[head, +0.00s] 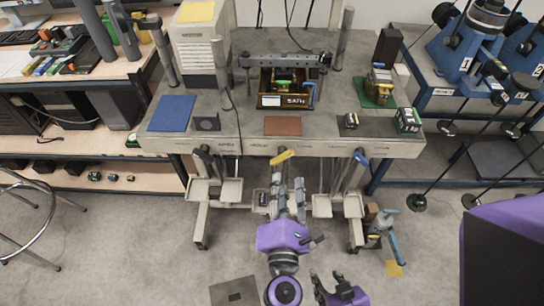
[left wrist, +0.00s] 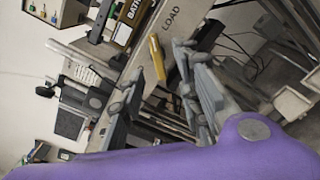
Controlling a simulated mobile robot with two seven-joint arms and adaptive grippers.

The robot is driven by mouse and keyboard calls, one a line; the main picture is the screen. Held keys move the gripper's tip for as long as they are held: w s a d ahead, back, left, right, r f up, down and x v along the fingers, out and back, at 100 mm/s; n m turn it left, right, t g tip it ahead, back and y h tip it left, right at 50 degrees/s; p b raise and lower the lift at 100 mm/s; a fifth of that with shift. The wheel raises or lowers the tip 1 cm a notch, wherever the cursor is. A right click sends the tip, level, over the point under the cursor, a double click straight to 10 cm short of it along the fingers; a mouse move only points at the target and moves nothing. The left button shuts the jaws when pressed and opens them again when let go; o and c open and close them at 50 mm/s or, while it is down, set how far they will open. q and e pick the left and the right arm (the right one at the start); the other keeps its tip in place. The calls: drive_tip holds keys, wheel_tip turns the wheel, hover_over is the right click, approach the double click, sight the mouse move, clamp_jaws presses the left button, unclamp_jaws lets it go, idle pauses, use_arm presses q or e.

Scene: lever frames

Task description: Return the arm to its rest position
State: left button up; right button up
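My left gripper (head: 289,184) is purple with grey fingers and points toward the front edge of the workbench (head: 335,147). In the left wrist view its fingers (left wrist: 160,75) stand apart with nothing held between them. A yellow lever handle (head: 283,157) sticks out from the bench front just beyond the fingertips. It also shows in the left wrist view (left wrist: 157,60), seen between the fingers; I cannot tell whether they touch it. My right gripper (head: 329,278) is low in the head view, with its fingers apart and empty.
A blue lever handle (head: 361,157) sits to the right on the bench front. Small trays (head: 231,190) hang below the bench. The floor in front is mostly clear.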

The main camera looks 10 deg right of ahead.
use_arm(q)
drive_tip(key=s+a+f+m+g+p, duration=0.1)
drive_tip(key=s+a+f+m+g, duration=0.2)
drive_tip(key=a+f+m, duration=0.6)
drive_tip(key=s+a+f+m+g, duration=0.35)
drive_tip(key=a+m, duration=0.35)
drive_tip(key=m, duration=0.6)
drive_tip(key=s+a+f+m+g+y, duration=0.1)
drive_tip(key=s+a+f+y, duration=0.1)
drive_tip(key=s+a, duration=0.4)
drive_tip(key=s+a+f+m+g+y, duration=0.1)
drive_tip(key=s+a+f, duration=0.3)
drive_tip(key=a, duration=0.6)
drive_tip(key=shift+s+f+y+p, duration=0.35)
drive_tip(key=shift+s+y, duration=0.45)
drive_tip(key=shift+s, duration=0.6)
drive_tip(key=shift+a, duration=0.1)
